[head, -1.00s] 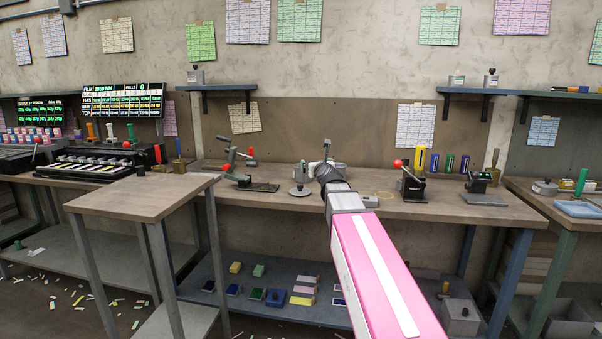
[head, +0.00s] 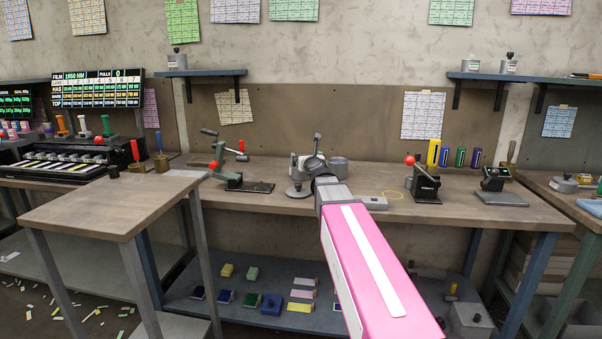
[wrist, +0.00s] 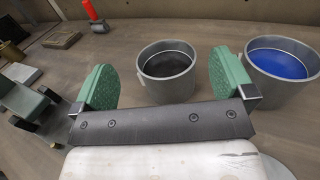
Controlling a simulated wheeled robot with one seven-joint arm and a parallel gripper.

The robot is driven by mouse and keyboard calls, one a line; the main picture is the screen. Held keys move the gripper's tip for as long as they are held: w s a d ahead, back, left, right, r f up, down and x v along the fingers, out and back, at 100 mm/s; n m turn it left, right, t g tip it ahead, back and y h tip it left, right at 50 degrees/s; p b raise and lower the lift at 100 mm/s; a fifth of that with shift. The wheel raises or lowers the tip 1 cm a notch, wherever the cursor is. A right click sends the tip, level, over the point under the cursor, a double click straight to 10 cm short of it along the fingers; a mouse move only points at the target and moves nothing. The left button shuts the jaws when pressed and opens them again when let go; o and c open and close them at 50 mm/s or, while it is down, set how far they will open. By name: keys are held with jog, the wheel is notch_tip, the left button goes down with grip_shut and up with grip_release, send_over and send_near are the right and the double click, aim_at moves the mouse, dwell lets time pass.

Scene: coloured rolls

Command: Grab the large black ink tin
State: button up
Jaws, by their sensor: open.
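The black ink tin (wrist: 167,72) is a round grey metal tin with dark ink inside, upright on the wooden bench in the wrist view. My gripper (wrist: 163,76) is open, its two green pads apart, one to the left and one to the right of the black tin. The tin lies between the pads and a little beyond the palm; I cannot tell whether either pad touches it. A similar tin with blue ink (wrist: 279,67) stands to the right, outside the right pad. In the head view my arm hides much of the gripper; a grey tin (head: 338,167) shows beside it.
Another red-knobbed device (head: 425,185), coloured rolls (head: 460,157) and a small dark device (head: 496,180) stand right. A nearer wooden table (head: 100,208) is at the left.

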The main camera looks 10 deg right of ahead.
jog(key=shift+f, duration=2.2)
jog(key=shift+w+a, duration=0.15)
jog(key=shift+w, duration=1.75)
jog(key=shift+w+a, duration=0.15)
jog(key=shift+w, duration=1.75)
jog(key=c, duration=0.8)
